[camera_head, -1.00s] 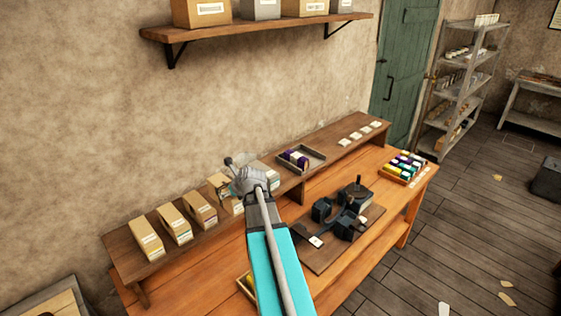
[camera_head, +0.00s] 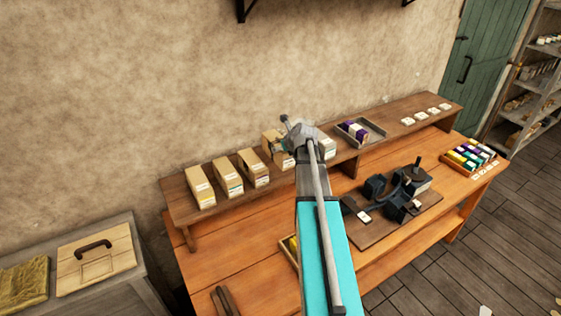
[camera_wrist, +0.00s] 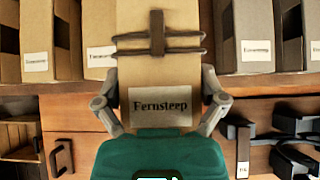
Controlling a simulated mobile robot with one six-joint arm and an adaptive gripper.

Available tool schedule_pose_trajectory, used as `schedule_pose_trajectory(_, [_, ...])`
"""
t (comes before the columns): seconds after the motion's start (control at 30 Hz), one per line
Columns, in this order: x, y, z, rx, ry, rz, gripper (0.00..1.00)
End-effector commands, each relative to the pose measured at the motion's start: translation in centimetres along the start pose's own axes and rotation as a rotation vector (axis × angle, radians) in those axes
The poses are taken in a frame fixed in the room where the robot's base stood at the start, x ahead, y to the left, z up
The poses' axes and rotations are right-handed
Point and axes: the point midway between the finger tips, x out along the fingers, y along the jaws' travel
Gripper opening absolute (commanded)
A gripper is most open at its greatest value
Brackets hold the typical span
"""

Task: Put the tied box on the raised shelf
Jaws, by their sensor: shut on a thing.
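The tied box (camera_wrist: 160,70) is a tan carton with dark cord round it and a label reading "Fernsteep". My gripper (camera_wrist: 160,85) is shut on it, one finger at each side, in the wrist view. In the head view my gripper (camera_head: 300,138) is at the raised shelf (camera_head: 392,123) along the back of the workbench, among the boxes there. My gripper and arm hide much of that spot. I cannot tell whether the tied box touches the shelf.
Tan boxes (camera_head: 227,176) stand left of my gripper on the shelf; grey ones (camera_wrist: 240,35) stand right in the wrist view. A tray (camera_head: 362,132) and small cards (camera_head: 420,116) lie farther right. The press (camera_head: 400,187) stands on the bench (camera_head: 230,245).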

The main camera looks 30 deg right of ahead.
Motion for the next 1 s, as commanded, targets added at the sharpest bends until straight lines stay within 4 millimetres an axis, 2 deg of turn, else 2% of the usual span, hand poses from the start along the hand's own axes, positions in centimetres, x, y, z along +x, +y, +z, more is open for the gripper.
schedule_pose_trajectory(0.03, [1.4, -0.6, 0.3, 0.000, -0.001, 0.000, 0.33])
schedule_pose_trajectory(0.1, [2.6, -1.0, 0.7, 0.000, -0.001, 0.000, 0.33])
schedule_pose_trajectory(0.5, [7.0, -1.9, -0.2, -0.001, -0.001, 0.000, 0.33])
schedule_pose_trajectory(0.7, [7.9, -2.2, -0.3, -0.001, -0.001, 0.001, 0.33])
schedule_pose_trajectory(1.0, [7.9, -2.1, -0.2, -0.001, -0.001, 0.001, 0.33])
